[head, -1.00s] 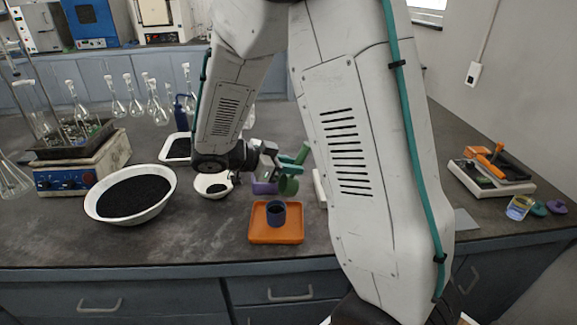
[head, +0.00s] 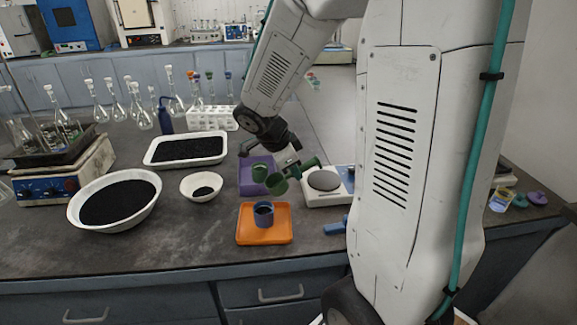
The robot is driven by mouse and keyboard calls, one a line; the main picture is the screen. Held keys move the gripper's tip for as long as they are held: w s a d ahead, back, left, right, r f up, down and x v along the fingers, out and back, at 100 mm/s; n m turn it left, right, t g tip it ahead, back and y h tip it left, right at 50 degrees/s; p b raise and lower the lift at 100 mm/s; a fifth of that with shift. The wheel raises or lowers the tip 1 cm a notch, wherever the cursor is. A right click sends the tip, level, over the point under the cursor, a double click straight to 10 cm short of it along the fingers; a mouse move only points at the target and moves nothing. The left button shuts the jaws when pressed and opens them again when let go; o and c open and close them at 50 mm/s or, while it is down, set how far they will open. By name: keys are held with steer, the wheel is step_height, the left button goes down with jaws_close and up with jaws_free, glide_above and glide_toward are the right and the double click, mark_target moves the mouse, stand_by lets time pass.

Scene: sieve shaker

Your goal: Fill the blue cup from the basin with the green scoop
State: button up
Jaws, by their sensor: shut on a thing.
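The blue cup (head: 263,216) stands upright on an orange tray (head: 250,240) near the bench front, with dark material visible inside it. My gripper (head: 293,168) is shut on the green scoop (head: 277,184). The scoop is held above and just behind the cup, apart from it. Its bowl is at the lower left and its handle points up to the right. Whether the scoop holds anything I cannot tell. The white basin (head: 152,212) with black granules stands on the left. The fingertips are small and partly hidden by the scoop.
A purple tray (head: 246,186) with a green cup (head: 259,172) is behind the orange tray. A small white bowl (head: 188,191) and a white tray (head: 150,161) of granules lie left of them. A balance (head: 318,199) is to the right. Glass flasks (head: 140,112) stand at the back left.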

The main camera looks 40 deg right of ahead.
steer(key=shift+s+d+f+t+y, duration=0.1)
steer(key=shift+d+f+t+y, duration=0.15)
steer(key=shift+y, duration=0.35)
steer(key=y, duration=0.1)
steer(key=f+t+y, duration=0.1)
steer(key=shift+s+d+y, duration=0.2)
steer(key=shift+d+y, duration=0.1)
steer(key=shift+y, duration=0.1)
steer(key=shift+f+t+y, duration=0.15)
steer(key=shift+t+y, duration=0.15)
steer(key=shift+t, duration=0.05)
